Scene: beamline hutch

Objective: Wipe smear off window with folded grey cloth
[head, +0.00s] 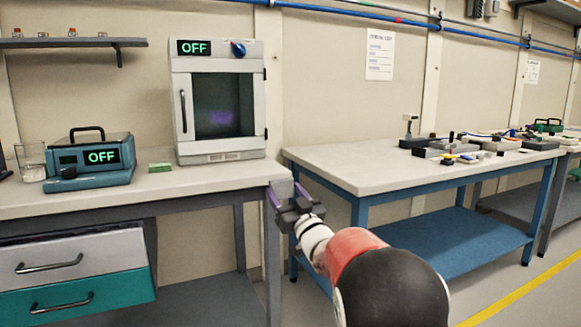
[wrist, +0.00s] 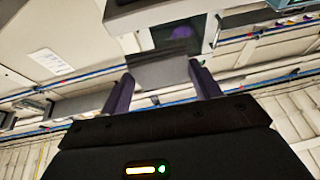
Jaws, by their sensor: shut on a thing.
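The window (head: 241,95) is a dark pane in the door of a white cabinet on the left bench. A faint purple smear (head: 220,118) shows on it; it also shows in the wrist view (wrist: 178,33). My gripper (head: 287,196) is at the right front corner of the left bench, below and to the right of the window. Its purple fingers are shut on the folded grey cloth (head: 282,187), which also shows between them in the wrist view (wrist: 162,72). The cloth is apart from the window.
The cabinet (head: 219,158) reads OFF and has a blue knob and a door handle at left. A green block (head: 160,167), a teal device (head: 88,178) and a glass beaker (head: 31,162) share its bench. The right bench (head: 350,172) is clear at its near left.

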